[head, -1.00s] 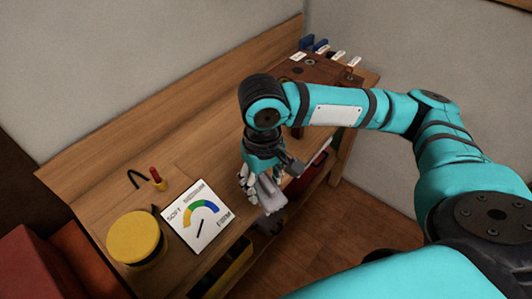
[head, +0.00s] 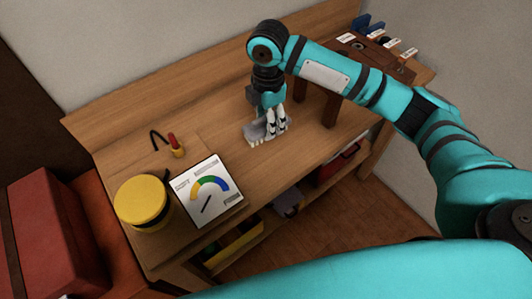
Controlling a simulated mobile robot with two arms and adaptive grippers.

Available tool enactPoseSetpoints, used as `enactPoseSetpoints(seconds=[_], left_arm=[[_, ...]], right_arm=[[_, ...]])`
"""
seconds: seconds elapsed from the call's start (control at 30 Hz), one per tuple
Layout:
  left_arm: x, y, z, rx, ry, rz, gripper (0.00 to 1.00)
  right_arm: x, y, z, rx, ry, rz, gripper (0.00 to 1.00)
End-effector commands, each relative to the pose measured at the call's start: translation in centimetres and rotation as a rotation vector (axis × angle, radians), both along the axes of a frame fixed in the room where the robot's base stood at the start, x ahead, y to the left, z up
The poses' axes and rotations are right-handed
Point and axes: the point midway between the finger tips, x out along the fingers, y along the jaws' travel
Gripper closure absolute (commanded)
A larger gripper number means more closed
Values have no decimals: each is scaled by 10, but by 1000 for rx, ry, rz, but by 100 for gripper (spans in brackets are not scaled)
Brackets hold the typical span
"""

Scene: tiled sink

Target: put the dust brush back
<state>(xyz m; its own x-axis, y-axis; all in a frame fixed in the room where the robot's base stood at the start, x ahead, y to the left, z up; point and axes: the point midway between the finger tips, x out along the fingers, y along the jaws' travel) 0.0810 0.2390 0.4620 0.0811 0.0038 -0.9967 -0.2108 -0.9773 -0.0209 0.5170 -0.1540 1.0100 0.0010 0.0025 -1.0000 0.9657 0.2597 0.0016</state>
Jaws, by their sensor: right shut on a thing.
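The dust brush (head: 254,131) looks like a grey block with pale bristles along its lower edge. It is low over the wooden bench top, near the middle; I cannot tell whether it touches the wood. My right gripper (head: 277,129) points down and is shut on the brush, and its fingers hide part of it. A dark brown wooden rack (head: 372,58) with several white labels and a blue item stands on legs at the bench's right end. My left gripper is not in view.
A white gauge card (head: 208,190), a yellow round tin (head: 142,203) and a small red-handled tool (head: 174,146) are on the left part of the bench. A shelf (head: 262,232) below holds a yellow bin and a red box. Bare wood lies between card and brush.

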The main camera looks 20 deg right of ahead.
Motion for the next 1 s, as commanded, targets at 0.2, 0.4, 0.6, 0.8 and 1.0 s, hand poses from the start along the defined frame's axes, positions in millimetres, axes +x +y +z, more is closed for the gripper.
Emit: enactPoseSetpoints(seconds=[0.2,0.4,0.6,0.8,1.0], left_arm=[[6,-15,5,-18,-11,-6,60],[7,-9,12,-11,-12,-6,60],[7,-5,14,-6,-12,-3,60],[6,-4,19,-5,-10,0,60],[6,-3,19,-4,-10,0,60]], right_arm=[[4,2,-19,-2,7,86,82],[3,2,-54,-2,6,87,82],[4,2,-71,-1,5,86,82],[3,2,-97,-3,5,86,82],[4,2,-102,0,1,87,82]])
